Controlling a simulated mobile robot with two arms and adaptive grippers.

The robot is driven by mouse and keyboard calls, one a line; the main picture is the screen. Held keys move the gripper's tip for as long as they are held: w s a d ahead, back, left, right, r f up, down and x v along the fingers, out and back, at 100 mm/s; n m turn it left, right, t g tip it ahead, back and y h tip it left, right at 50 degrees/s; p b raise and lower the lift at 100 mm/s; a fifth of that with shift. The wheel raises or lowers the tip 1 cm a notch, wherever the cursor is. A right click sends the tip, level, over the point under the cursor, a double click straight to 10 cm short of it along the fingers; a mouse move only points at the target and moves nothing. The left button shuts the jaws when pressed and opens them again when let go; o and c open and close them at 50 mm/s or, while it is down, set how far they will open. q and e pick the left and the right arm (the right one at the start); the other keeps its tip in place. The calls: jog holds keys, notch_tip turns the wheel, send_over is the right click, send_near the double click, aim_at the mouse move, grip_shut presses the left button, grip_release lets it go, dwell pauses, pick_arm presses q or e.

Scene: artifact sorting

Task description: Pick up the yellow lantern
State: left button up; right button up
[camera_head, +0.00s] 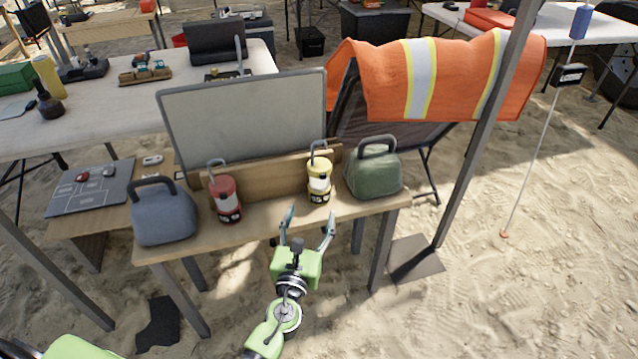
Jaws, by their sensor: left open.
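The yellow lantern (319,180) stands upright on the wooden table (270,225), towards its right side, with its handle up. My left gripper (308,222) is green with grey fingers. It is open and empty at the table's front edge, just in front of the lantern and apart from it. A red lantern (225,199) stands upright on the same table to the left. My right gripper does not show.
A green bag (373,174) stands close to the right of the yellow lantern. A blue-grey bag (163,218) stands at the table's left end. A whiteboard (245,120) rises behind the lanterns. A dark metal pole (470,150) stands to the right.

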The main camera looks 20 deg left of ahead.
aim_at(317, 195)
pick_arm(q)
jog(key=w, duration=0.3)
jog(key=shift+a, duration=0.2)
jog(key=w, duration=0.3)
jog(key=w+b, duration=0.1)
jog(key=w, duration=0.1)
jog(key=shift+w+a+f, duration=0.15)
jog(key=shift+w+a, duration=0.1)
jog(key=shift+w, duration=0.35)
jog(key=c, duration=1.4)
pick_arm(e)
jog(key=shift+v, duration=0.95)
